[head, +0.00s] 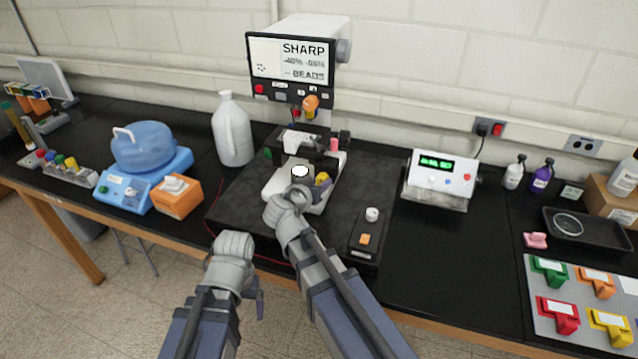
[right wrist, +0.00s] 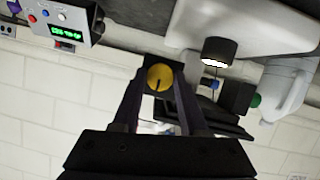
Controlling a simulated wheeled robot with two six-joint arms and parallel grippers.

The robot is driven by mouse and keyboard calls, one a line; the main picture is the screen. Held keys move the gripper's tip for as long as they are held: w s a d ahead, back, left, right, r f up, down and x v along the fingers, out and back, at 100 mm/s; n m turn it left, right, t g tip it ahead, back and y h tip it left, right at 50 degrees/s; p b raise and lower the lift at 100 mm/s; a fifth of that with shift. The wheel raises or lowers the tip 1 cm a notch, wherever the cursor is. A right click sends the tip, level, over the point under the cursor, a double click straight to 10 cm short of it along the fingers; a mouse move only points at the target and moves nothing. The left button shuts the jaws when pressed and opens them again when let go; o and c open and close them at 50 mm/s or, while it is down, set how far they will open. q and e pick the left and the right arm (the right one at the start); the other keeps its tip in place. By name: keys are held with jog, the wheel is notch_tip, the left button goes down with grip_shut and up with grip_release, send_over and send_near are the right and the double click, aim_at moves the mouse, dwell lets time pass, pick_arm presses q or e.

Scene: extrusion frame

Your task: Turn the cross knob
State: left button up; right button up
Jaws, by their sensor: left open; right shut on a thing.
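The knob is a yellow round cap with a dark line on its face. It shows in the right wrist view (right wrist: 160,77) between my right gripper's two dark fingers (right wrist: 160,92), which are shut on it. In the head view the yellow knob (head: 322,179) sits on the right side of the white stage unit (head: 280,187), partly hidden by my right gripper (head: 310,190). I cannot make out a cross shape on it. My left gripper (head: 257,290) is open and empty, low in front of the bench edge, its fingers mostly hidden by the wrist.
A display box reading SHARP (head: 290,62) stands above the stage. A small control block (head: 366,240) with a white and an orange knob lies right of my right arm. A white jug (head: 232,132) stands left; a green-readout meter (head: 440,180) stands right.

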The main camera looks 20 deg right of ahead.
grip_shut()
jog(key=shift+w+a+f+n+g+h+b, duration=0.15)
jog(key=shift+n+g+h+b, duration=0.2)
jog(key=shift+n+h+b, duration=1)
jog(key=shift+s+a+f+n+g+h+b, duration=0.1)
jog(key=shift+n+g+h+b, duration=0.45)
jog(key=shift+n, duration=1.4)
jog(key=shift+b, duration=0.3)
jog(key=o, duration=1)
grip_release()
jog(key=shift+r+h, duration=0.1)
jog(key=shift+h, duration=0.2)
